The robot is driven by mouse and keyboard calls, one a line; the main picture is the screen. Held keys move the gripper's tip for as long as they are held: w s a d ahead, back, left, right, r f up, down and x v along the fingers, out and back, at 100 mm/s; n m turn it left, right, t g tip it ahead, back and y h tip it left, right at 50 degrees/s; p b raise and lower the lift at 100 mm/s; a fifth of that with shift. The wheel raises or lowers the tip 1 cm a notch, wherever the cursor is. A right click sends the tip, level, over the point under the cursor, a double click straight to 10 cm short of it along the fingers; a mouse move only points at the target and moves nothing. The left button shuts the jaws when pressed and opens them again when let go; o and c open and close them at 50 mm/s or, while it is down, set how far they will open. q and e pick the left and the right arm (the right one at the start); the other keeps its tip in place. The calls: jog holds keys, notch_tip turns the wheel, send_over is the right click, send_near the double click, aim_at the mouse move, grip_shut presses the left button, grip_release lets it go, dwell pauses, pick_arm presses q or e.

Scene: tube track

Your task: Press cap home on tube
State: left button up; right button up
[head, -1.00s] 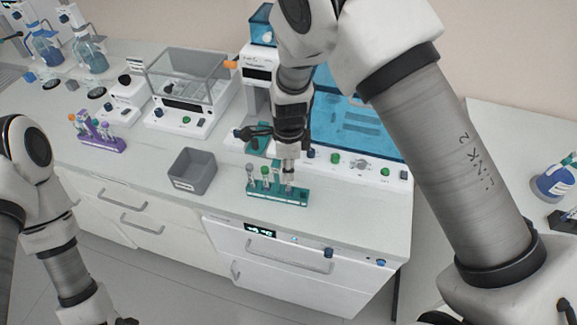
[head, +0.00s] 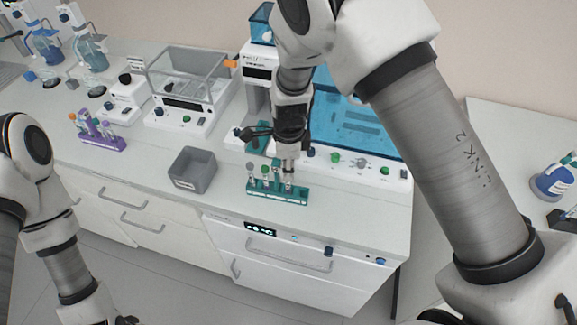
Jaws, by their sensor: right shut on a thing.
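A teal tube rack (head: 292,199) stands near the front edge of the bench and holds several capped tubes, among them one with a grey cap (head: 250,167) and one with a green cap (head: 264,169). My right gripper (head: 288,171) points straight down at the right part of this rack. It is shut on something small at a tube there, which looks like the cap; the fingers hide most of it. I cannot tell how far the cap sits on the tube. My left gripper (head: 126,320) barely shows at the bottom edge, away from the bench.
A grey open bin (head: 192,170) stands left of the rack. A purple rack (head: 103,142) with tubes is farther left. A balance with a clear box (head: 185,85) and a blue-lidded machine (head: 350,115) stand behind. The bench around the bin is clear.

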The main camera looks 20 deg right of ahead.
jog(key=shift+f, duration=0.15)
jog(key=o, duration=0.7)
jog(key=shift+o, duration=0.2)
notch_tip(320, 180, up, 12)
dwell(0.3)
dwell(0.5)
